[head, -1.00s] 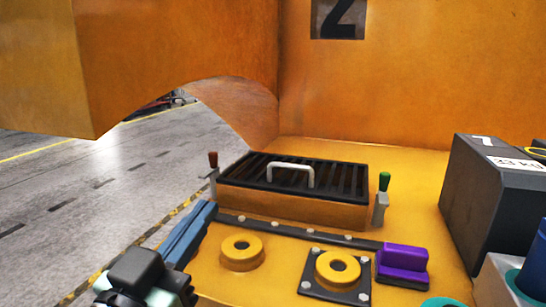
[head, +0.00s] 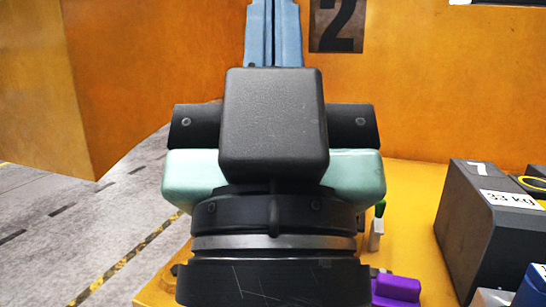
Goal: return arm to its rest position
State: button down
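My gripper (head: 273,30) is raised in the middle of the head view, seen from behind its dark wrist and pale green body. Its two blue fingers point up and away in front of the orange wall. They lie close together with only a thin dark line between them, and no held object shows. The fingertips reach the top edge of the picture. The gripper and wrist hide the grille with the white handle and the yellow rings on the deck.
A dark block marked 33 kg (head: 480,225) stands on the yellow deck (head: 425,185) at right. A green-topped upright (head: 377,235) and a purple block (head: 397,290) show beside my wrist. A blue thing (head: 530,287) is at lower right. Grey floor (head: 85,230) lies at left.

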notch_tip(320, 180, up, 21)
jog(key=p, duration=1.8)
jog(key=shift+f+p, duration=0.2)
jog(key=shift+p, duration=0.2)
